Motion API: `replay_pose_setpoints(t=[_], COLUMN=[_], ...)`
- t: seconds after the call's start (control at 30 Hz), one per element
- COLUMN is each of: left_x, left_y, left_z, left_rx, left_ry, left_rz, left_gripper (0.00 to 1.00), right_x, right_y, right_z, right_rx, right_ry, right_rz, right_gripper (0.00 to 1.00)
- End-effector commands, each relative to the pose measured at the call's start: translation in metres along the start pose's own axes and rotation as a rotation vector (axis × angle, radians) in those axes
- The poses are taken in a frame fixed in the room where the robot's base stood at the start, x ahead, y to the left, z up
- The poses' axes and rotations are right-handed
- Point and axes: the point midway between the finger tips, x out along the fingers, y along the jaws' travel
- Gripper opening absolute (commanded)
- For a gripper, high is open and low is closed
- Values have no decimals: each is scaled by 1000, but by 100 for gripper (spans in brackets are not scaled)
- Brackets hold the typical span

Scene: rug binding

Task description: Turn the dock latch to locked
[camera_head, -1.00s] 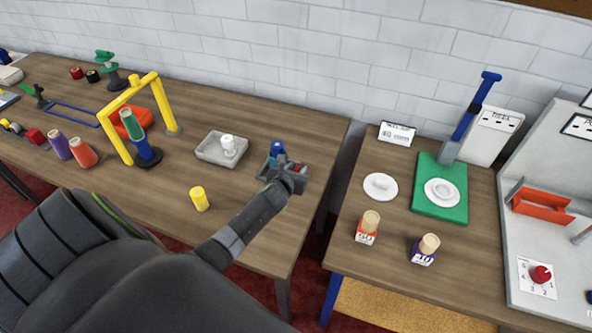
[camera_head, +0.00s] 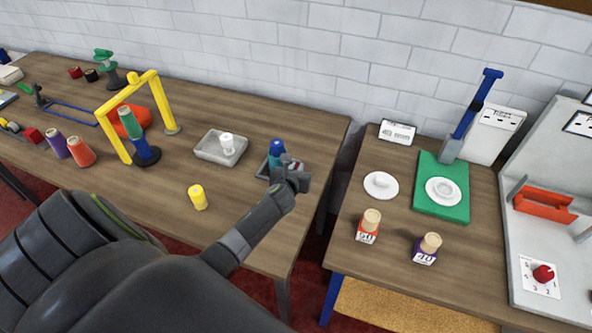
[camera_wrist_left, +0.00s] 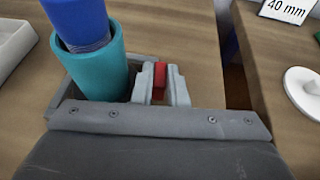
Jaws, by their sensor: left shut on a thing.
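The dock (camera_head: 264,172) is a small grey holder near the right edge of the left table, with a blue spool or bottle (camera_head: 277,150) standing in it. In the left wrist view the blue piece (camera_wrist_left: 78,20) sits in a teal cup (camera_wrist_left: 98,68) inside the dock's grey wall. The red latch (camera_wrist_left: 160,80) is beside the cup, upright between my left gripper's pale fingers. My left gripper (camera_head: 291,170) is shut on the red latch, which it partly hides; it also shows in the left wrist view (camera_wrist_left: 161,84). My right gripper is not in view.
A grey tray with a white piece (camera_head: 227,143) and a yellow cylinder (camera_head: 198,197) stand left of the dock. A yellow arch (camera_head: 120,100) is farther left. A gap separates this table from the right table, with its green board (camera_head: 428,202).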

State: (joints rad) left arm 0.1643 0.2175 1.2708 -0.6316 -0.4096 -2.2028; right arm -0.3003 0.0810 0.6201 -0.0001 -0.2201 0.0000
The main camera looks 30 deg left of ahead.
Motion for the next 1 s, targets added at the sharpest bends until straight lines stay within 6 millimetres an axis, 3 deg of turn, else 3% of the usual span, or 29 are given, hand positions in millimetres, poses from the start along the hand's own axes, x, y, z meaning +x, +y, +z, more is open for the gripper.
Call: replay_pose_setpoints(t=[1.0], left_x=[8], left_y=[-14], left_z=[-1], left_rx=[-347], left_ry=[-1], left_rz=[836], left_gripper=[0], right_x=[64], right_y=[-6], right_z=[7], right_rx=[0], right_ry=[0], right_rz=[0], right_gripper=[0])
